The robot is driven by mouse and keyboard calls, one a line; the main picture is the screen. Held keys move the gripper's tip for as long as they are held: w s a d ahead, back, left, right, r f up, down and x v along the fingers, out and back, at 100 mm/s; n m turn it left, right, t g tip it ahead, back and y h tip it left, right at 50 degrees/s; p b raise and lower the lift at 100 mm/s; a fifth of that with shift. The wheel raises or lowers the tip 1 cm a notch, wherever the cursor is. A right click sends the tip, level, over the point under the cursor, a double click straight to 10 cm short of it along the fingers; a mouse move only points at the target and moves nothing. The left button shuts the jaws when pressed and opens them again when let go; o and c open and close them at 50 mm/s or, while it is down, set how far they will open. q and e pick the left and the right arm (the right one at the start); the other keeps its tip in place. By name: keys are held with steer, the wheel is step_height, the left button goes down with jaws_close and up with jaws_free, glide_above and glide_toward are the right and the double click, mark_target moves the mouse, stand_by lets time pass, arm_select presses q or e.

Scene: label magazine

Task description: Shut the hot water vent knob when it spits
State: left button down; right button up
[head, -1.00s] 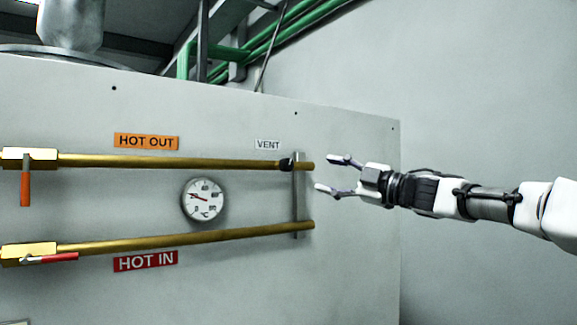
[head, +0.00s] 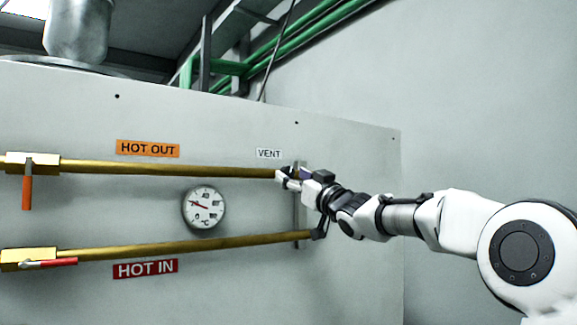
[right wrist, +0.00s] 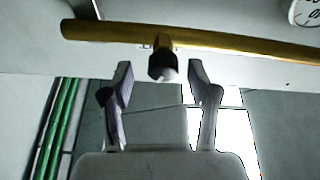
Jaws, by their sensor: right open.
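The vent knob (right wrist: 163,67) is a small dark cap with a pale end face, on a short brass stub of the upper brass pipe (head: 165,168). In the right wrist view it sits just beyond and between the fingertips of my right gripper (right wrist: 163,80), which is open with a gap on both sides. In the head view my right gripper (head: 285,178) is at the right end of the upper pipe, below the VENT label (head: 269,154), and hides the knob. No spitting water shows. My left gripper is not in view.
A lower brass pipe (head: 185,243) runs below, with a dial gauge (head: 204,207) between the pipes. An orange valve lever (head: 27,192) hangs at the left and a red lever (head: 58,262) lies along the lower pipe. A vertical bracket (head: 297,218) stands close to my right gripper.

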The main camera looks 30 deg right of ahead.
steer(key=p+x, duration=0.1)
steer(key=x, duration=0.1)
steer(key=shift+w+a+r, duration=0.1)
steer(key=shift+w+r, duration=0.15)
steer(key=shift+w+a+f, duration=0.15)
steer(key=shift+w+a, duration=0.15)
steer(key=shift+a, duration=0.05)
steer(key=shift+s+d, duration=0.2)
jaws_close()
steer(key=shift+n, duration=0.3)
steer(key=n+g+y, duration=0.1)
steer(key=n+y, duration=0.2)
steer(key=n, duration=0.2)
jaws_free()
